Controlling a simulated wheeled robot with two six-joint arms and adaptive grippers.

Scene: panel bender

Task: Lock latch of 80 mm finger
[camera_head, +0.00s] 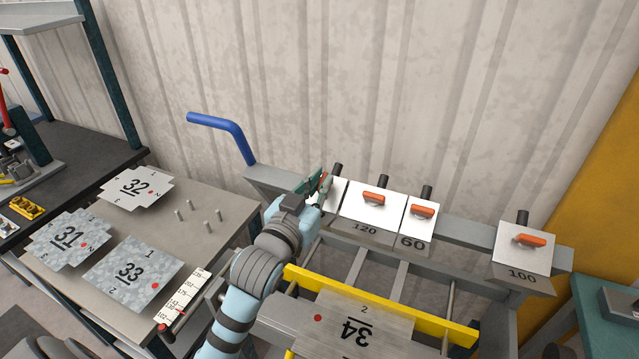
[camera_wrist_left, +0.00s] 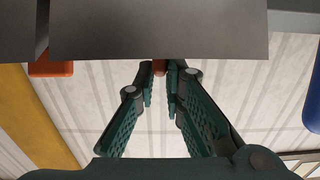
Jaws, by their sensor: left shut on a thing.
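My left gripper (camera_head: 321,184) reaches in over the left end of the bender's finger beam. In the left wrist view its teal fingers (camera_wrist_left: 160,85) close around a small orange latch (camera_wrist_left: 160,68) at the edge of a grey block. In the head view a white-faced finger (camera_head: 338,193) beside the 120 finger is mostly hidden behind my gripper. Its number is hidden, so I cannot read whether it is the 80 one. The latch's exact angle is hard to tell. My right gripper is not in view.
Fingers 120 (camera_head: 364,228), 60 (camera_head: 413,242) and 100 (camera_head: 522,276) stand along the beam, with orange latches lying crosswise. A blue handle (camera_head: 222,127) rises at the left end. Plate 34 (camera_head: 350,330) lies in front of the yellow bar (camera_head: 380,303). Plates 31, 32 and 33 (camera_head: 133,274) lie on the left table.

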